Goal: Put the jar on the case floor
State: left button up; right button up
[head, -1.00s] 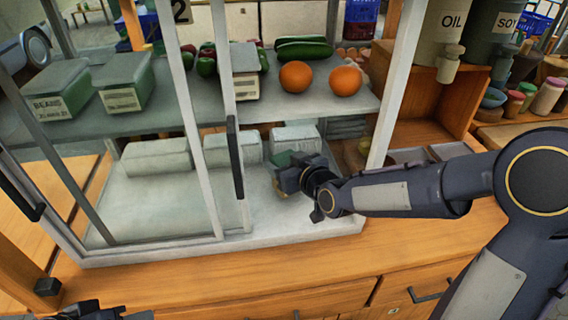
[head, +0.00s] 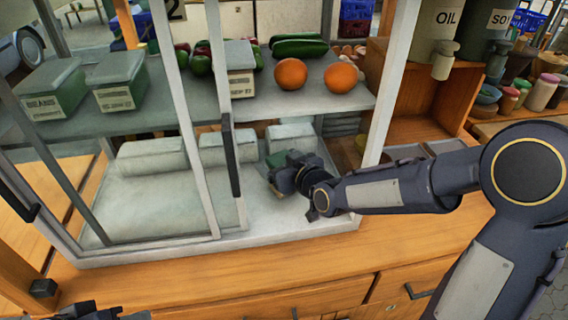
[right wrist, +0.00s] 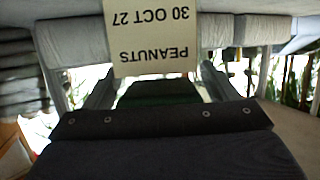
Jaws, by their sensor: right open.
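The jar is a small container with a pale label reading PEANUTS 30 OCT 27, upside down in the right wrist view (right wrist: 152,38). In the head view a green part (head: 276,158), likely the jar, shows just behind my right gripper (head: 280,183), low inside the glass case on the case floor (head: 150,205). My right gripper is open; its fingers (right wrist: 157,88) stand either side of a dark green surface below the label. Whether they touch it is hidden. My left gripper (head: 95,310) is only partly in view at the bottom left edge, its jaws unclear.
White wrapped blocks (head: 150,157) line the back of the case floor. The shelf (head: 330,100) above holds oranges, cucumbers and labelled boxes (head: 120,80). The front floor is clear.

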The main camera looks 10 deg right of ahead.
jog(key=shift+r+p, duration=0.3)
jog(key=shift+r, duration=0.05)
jog(key=v, duration=1.2)
jog(key=shift+f+b, duration=0.2)
jog(key=shift+b, duration=0.2)
jog(key=shift+d, duration=0.1)
